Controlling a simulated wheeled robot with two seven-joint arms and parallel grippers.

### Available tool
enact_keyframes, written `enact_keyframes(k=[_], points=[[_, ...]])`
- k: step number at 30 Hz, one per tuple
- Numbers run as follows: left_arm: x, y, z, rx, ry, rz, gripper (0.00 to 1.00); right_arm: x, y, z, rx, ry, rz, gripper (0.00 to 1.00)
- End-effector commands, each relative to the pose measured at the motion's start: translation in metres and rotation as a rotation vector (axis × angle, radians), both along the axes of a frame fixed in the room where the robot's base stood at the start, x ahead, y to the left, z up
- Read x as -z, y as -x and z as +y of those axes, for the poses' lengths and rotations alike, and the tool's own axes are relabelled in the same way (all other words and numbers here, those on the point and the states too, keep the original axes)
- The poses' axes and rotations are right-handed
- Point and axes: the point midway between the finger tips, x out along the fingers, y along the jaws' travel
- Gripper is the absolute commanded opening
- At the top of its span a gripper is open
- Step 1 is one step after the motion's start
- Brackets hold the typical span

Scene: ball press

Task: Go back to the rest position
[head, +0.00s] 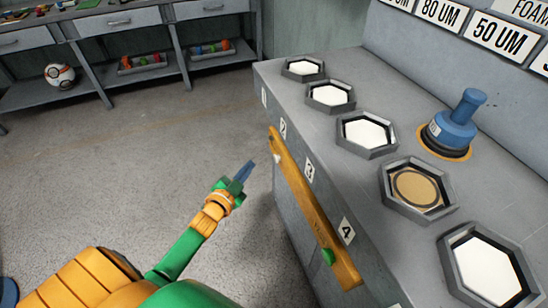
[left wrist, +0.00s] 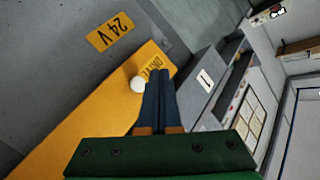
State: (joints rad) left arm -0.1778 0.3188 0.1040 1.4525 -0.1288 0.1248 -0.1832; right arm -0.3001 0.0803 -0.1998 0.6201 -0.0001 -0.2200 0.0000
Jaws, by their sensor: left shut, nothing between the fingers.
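My left gripper (head: 249,166) is shut and empty. It hangs over the floor in front of the grey bench (head: 268,88), left of the yellow bar (head: 305,200) on the bench front in the head view. In the left wrist view its blue fingers (left wrist: 158,76) lie together, in front of the yellow bar (left wrist: 75,130) and beside a white ball knob (left wrist: 137,84). I cannot tell whether they touch. My right gripper is not in view.
The bench top holds a row of hexagonal sockets (head: 367,132), one with a tan disc (head: 416,189). A blue-handled tool (head: 457,122) stands behind them. A green button (head: 328,257) is on the bar. Shelves (head: 130,70) stand far back.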

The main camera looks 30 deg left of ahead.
Motion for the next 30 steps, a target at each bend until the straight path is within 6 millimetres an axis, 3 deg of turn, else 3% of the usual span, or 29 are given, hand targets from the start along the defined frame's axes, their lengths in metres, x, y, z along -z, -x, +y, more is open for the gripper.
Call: enact_keyframes(k=[10,11,14,15,18,21,24,30], points=[[0.006,0.002,-0.001,-0.003,0.008,0.015,0.0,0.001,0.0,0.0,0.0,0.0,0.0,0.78],[0.015,0.004,-0.002,-0.007,0.018,0.037,0.0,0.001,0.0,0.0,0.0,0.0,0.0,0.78],[0.077,0.03,-0.011,-0.037,0.094,0.205,0.0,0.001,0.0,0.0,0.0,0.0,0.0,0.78],[0.112,0.049,-0.018,-0.056,0.137,0.305,0.0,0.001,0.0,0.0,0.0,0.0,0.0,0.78],[0.192,0.113,-0.041,-0.106,0.232,0.564,0.0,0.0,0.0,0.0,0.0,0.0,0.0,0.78],[0.247,0.18,-0.063,-0.15,0.297,0.785,0.0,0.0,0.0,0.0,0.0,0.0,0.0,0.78],[0.282,0.244,-0.084,-0.189,0.338,0.975,0.0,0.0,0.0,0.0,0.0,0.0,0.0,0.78],[0.315,0.368,-0.117,-0.262,0.374,1.307,0.0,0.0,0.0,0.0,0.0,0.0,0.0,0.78]])
